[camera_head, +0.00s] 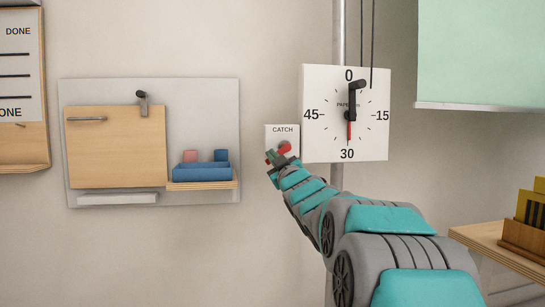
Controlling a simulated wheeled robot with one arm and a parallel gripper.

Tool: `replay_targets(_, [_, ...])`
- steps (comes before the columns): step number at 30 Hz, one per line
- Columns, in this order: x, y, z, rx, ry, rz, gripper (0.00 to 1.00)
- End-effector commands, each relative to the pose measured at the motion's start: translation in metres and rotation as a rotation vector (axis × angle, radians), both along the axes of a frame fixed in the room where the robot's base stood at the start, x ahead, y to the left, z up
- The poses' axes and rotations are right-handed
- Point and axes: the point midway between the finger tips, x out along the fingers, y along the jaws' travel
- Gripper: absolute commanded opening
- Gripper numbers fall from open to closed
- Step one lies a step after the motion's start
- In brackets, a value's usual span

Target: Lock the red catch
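The red catch (285,147) shows as a small red piece on a white plate labelled CATCH (283,131), mounted on the wall left of the dial. My arm reaches up from the lower right, and my gripper (272,157) is at the lower part of this plate, right by the red catch. The gripper overlaps the catch's lower left side in the picture. I cannot tell whether they touch, or whether the fingers are open or shut. The lower part of the plate is hidden behind my gripper.
A white dial (320,130) with a black knob and red pointer hangs just right of the plate. A wooden panel (120,147) and a small shelf (203,185) with blue and pink pieces are at left. A wooden ledge (490,240) stands at lower right.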

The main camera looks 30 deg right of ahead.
Motion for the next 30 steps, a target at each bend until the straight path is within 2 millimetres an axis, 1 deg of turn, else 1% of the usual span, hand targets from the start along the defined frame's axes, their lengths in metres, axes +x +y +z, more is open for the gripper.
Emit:
replay_targets(1, [0.001, 0.001, -0.001, 0.002, 0.006, -0.001, 0.00])
replay_targets(4, [0.002, 0.007, 0.008, 0.001, 0.003, -0.001, 0.00])
replay_targets(11, [0.005, 0.026, 0.036, -0.004, -0.006, 0.003, 0.00])
replay_targets(14, [-0.007, 0.024, 0.028, -0.001, -0.003, 0.000, 0.00])
replay_targets(20, [-0.032, 0.026, 0.022, -0.002, -0.004, 0.000, 0.00])
replay_targets(27, [-0.070, 0.030, 0.012, -0.001, -0.006, 0.001, 0.00])
replay_targets(30, [-0.082, 0.030, 0.008, -0.002, -0.005, 0.001, 0.00])
